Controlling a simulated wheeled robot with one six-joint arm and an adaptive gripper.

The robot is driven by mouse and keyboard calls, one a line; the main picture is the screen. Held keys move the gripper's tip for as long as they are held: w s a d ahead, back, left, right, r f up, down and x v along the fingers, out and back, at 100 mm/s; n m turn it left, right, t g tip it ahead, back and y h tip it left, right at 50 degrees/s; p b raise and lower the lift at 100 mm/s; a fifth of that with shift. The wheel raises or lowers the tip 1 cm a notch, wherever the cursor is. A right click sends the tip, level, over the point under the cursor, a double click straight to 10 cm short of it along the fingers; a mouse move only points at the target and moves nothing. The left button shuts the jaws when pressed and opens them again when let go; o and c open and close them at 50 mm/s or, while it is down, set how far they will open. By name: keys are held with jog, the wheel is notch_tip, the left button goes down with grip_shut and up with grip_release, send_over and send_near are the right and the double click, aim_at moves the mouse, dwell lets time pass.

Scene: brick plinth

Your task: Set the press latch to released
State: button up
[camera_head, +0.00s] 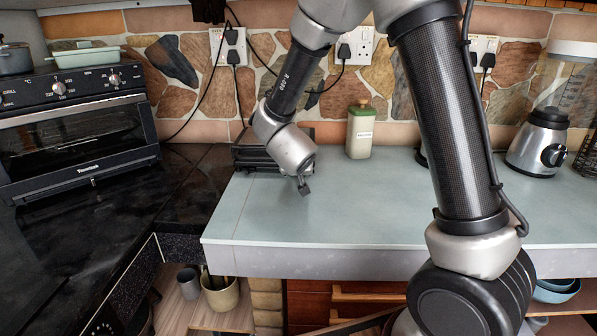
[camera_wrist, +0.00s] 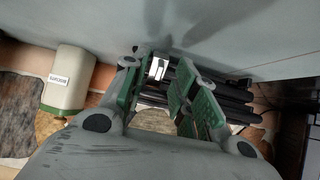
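The press, a low black appliance with stacked bars (camera_head: 250,150), sits at the back left of the pale counter, partly hidden behind my arm. In the wrist view, its dark bars (camera_wrist: 228,97) show behind and right of the fingers. A small white-and-black piece (camera_wrist: 158,68), perhaps the latch, shows between the fingertips; I cannot tell its setting or whether anything touches it. My gripper (camera_wrist: 157,72) has green-sided fingers spread apart with a gap between them. In the head view, my gripper (camera_head: 303,187) points down near the front right of the press, its fingers too small to read.
A green-and-cream labelled canister (camera_head: 360,132) stands right of the press and also shows in the wrist view (camera_wrist: 69,80). A blender (camera_head: 541,140) is at the far right. A toaster oven (camera_head: 75,130) stands left. The pale counter's (camera_head: 370,205) middle is clear.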

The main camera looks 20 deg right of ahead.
jog(key=v, duration=1)
jog(key=shift+s+r, duration=0.15)
jog(key=shift+s, duration=0.1)
jog(key=shift+a, duration=0.1)
